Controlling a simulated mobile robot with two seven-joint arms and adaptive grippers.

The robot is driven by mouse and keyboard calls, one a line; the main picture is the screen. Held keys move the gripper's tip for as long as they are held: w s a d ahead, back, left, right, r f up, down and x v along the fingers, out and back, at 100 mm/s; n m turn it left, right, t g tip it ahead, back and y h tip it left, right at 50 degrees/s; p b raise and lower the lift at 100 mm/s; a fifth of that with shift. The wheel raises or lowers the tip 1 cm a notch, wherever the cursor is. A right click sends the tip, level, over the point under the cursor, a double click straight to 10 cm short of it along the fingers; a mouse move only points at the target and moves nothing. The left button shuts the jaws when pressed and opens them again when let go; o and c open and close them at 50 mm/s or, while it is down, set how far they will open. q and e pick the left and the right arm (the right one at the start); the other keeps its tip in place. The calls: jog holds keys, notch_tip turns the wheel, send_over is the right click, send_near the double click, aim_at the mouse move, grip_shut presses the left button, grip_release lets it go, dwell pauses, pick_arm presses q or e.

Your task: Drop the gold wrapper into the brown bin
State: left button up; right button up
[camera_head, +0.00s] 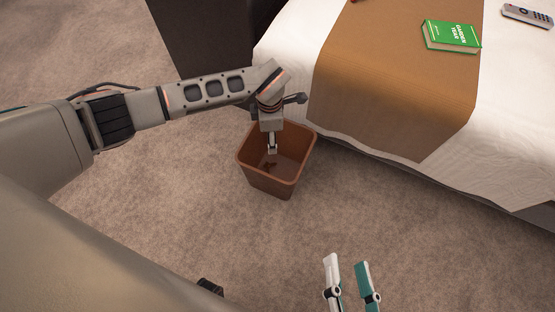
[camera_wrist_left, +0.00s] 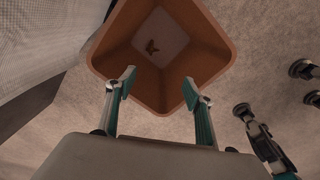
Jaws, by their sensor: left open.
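The brown bin (camera_head: 290,187) stands on the carpet beside the bed, with its open top facing up; its rim also shows in the left wrist view (camera_wrist_left: 108,40). My right gripper (camera_head: 348,266) is open and empty over the carpet at the lower right of the head view.
The bed (camera_head: 300,38) with a brown runner (camera_head: 385,75) is to the right of the bin. A green book (camera_head: 452,37) and a remote (camera_head: 527,15) lie on it. A dark cabinet (camera_head: 205,35) stands behind the bin. Carpet in front of the bin is clear.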

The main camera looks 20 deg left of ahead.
pick_arm(q)
jog(key=shift+r, duration=0.1)
notch_tip(320, 180, up, 12)
dwell(0.5)
